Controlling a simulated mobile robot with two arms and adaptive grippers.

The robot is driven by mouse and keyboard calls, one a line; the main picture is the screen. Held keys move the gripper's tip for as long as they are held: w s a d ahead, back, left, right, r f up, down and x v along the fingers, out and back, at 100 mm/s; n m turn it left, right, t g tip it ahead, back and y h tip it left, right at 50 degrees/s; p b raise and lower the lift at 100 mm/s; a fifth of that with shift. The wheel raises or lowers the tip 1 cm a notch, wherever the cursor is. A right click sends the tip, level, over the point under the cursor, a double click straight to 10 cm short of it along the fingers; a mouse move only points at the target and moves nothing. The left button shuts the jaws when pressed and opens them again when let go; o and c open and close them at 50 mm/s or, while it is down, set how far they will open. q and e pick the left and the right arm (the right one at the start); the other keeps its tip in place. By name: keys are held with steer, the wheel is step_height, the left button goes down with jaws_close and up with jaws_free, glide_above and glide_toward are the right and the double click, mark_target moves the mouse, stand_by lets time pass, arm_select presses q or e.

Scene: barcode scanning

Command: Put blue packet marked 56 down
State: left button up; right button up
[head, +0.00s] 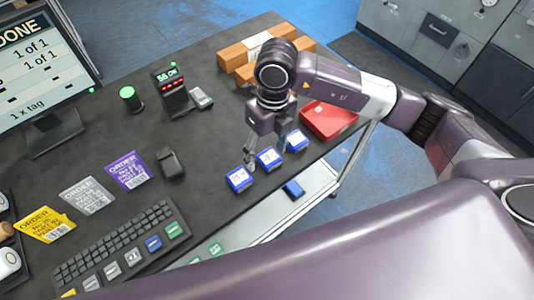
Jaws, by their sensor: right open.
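Three small blue packets with white labels lie in a row near the table's right edge: a near one (239,180), a middle one (268,159) and a far one (297,141). Their printed numbers are too small to read, so I cannot tell which is marked 56. My right gripper (267,157) hangs from above with its fingers spread, just over the row and closest to the middle packet. It looks empty, though I cannot tell whether a finger touches a packet. Another blue packet (293,189) lies lower down, on the shelf beneath. My left gripper is not in view.
A red box (329,121) and cardboard boxes (255,50) stand beyond the gripper. A device with a lit display (170,85), a black scanner-like object (171,163), order cards (127,170), a keyboard (115,245) and a monitor (40,65) occupy the left. Bare tabletop (215,135) lies between.

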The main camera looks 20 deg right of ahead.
mark_target(269, 157)
steer(key=shift+w+d+r+t+h, duration=0.15)
steer(key=shift+w+d+r+h, duration=0.1)
steer(key=shift+w+d, duration=0.15)
steer(key=shift+w+d+r+t+h, duration=0.15)
steer(key=shift+w+d+h, duration=0.1)
steer(key=shift+w+d, duration=0.15)
steer(key=shift+w+d+f, duration=0.1)
steer(key=shift+w+d, duration=0.1)
steer(key=shift+f+p, duration=0.45)
steer(key=shift+f, duration=0.45)
steer(key=f+p, duration=0.2)
steer(key=f, duration=0.1)
steer(key=f+p, duration=0.1)
steer(key=f, duration=0.1)
steer(key=shift+w+a, duration=0.1)
steer(key=shift+w, duration=0.3)
steer(key=shift+f, duration=0.4)
steer(key=shift+c, duration=0.4)
steer(key=c, duration=1.4)
steer(key=shift+r, duration=0.1)
